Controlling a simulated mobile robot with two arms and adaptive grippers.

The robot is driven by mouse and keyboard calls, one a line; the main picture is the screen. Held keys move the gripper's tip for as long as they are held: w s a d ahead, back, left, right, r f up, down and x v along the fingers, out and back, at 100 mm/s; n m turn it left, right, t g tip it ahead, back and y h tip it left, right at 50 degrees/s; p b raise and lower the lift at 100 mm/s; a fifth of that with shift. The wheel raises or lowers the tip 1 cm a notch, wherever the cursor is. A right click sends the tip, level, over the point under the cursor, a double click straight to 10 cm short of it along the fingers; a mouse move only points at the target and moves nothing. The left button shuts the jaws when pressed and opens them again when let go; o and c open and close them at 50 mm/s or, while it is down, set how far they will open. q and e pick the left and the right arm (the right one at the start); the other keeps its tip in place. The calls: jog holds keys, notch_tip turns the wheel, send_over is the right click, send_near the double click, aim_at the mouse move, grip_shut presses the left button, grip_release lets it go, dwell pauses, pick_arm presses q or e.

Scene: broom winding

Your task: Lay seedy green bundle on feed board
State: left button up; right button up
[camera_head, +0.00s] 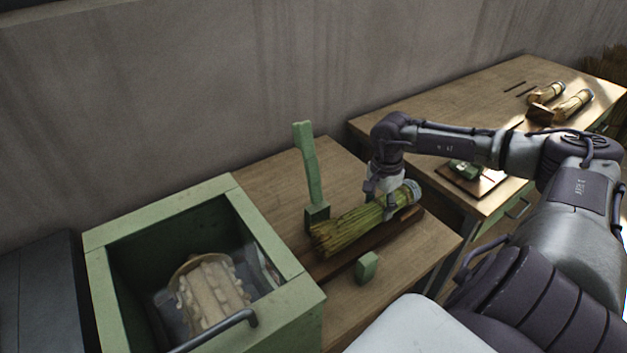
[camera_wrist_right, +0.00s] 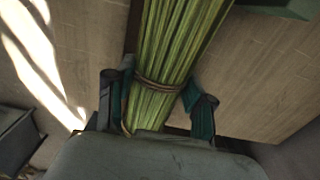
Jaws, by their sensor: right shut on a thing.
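The green bundle (camera_head: 358,226) is a sheaf of yellow-green stalks, lying lengthwise along the dark wooden feed board (camera_head: 412,228) on the near table. In the right wrist view the bundle (camera_wrist_right: 176,50) runs up the picture with a tie cord around it. My right gripper (camera_head: 385,205) is shut on the bundle near its right end, with a finger on each side of it; its fingers also show in the right wrist view (camera_wrist_right: 158,108). Whether the bundle rests fully on the board or hovers just above it, I cannot tell. My left gripper is not in view.
A green post (camera_head: 308,165) stands behind the board and a small green block (camera_head: 367,267) in front. A green open box (camera_head: 170,215) with a toothed drum (camera_head: 212,292) and a crank stands at left. Tied bundles (camera_head: 572,105) lie on the far table (camera_head: 450,95).

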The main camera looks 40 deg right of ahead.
aim_at(334, 229)
jog(key=a, duration=0.2)
jog(key=a+p, duration=0.1)
jog(key=a, duration=0.1)
jog(key=a+p, duration=0.1)
jog(key=a, duration=0.2)
jog(key=shift+w+r, duration=0.3)
jog(key=shift+w, duration=0.1)
jog(key=a, duration=0.2)
jog(key=a+p, duration=0.1)
jog(key=a, duration=0.1)
jog(key=a+p, duration=0.1)
jog(key=a, duration=0.1)
jog(key=shift+w+a+f, duration=0.15)
jog(key=shift+w+a, duration=0.05)
jog(key=shift+w, duration=0.15)
jog(key=shift+a, duration=0.25)
jog(key=a+p, duration=0.2)
jog(key=a, duration=0.1)
jog(key=shift+w+a, duration=0.2)
jog(key=shift+a, duration=0.05)
jog(key=shift+f, duration=0.8)
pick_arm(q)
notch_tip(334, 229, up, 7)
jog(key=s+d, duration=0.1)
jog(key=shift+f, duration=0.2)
pick_arm(e)
jog(key=shift+d, duration=0.1)
